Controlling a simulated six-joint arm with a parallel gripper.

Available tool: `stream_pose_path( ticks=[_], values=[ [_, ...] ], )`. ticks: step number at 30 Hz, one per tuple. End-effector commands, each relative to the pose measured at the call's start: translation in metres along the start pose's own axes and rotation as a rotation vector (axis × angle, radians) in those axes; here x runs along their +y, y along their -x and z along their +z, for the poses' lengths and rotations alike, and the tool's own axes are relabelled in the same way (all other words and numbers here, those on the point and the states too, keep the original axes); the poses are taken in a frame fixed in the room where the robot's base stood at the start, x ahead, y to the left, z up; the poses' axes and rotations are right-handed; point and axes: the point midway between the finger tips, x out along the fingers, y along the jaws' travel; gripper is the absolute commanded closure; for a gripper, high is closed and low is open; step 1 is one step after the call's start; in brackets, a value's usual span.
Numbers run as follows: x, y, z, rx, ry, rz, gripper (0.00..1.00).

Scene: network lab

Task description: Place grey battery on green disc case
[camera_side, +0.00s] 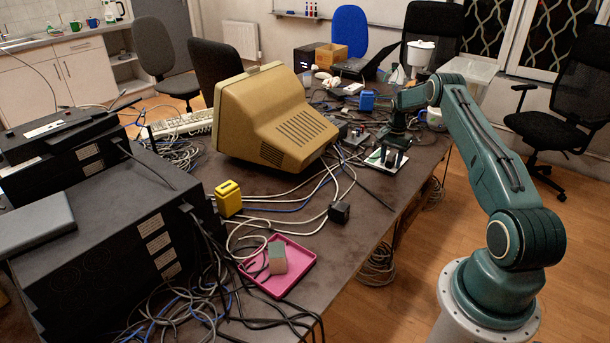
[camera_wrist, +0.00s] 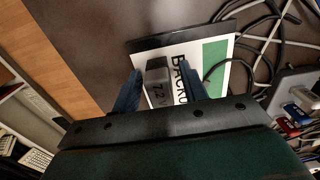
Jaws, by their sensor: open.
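The grey battery (camera_wrist: 158,82), marked 7.2 V, is between the two fingers of my gripper (camera_wrist: 160,90) in the wrist view. The fingers are open, one on each side of it, with narrow gaps showing. The green disc case (camera_wrist: 213,60), with a white and green cover lettered "BACKU…", lies under the battery and fingers. The battery appears to be on its white part; its base is partly hidden. In the side view my gripper (camera_side: 391,158) points down over the case (camera_side: 374,161) near the desk's right edge. The battery is hard to make out there.
A beige monitor (camera_side: 270,120) stands left of the case. Cables and small connectors crowd the desk beside it. A blue block (camera_side: 367,100) is behind. A pink tray (camera_side: 300,268) with a grey-green block (camera_side: 277,257), a yellow block (camera_side: 228,198) and a black adapter (camera_side: 339,211) are nearer the camera.

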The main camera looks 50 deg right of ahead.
Motion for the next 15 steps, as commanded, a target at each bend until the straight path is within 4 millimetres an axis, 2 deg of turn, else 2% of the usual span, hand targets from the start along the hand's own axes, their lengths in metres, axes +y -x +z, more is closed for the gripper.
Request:
stream_pose_path(
  ticks=[8,15],
  values=[
    [0.000,0.015,0.000,0.000,0.000,0.000,0.57],
    [-0.001,0.049,-0.001,0.003,0.000,-0.002,0.57]
  ],
)
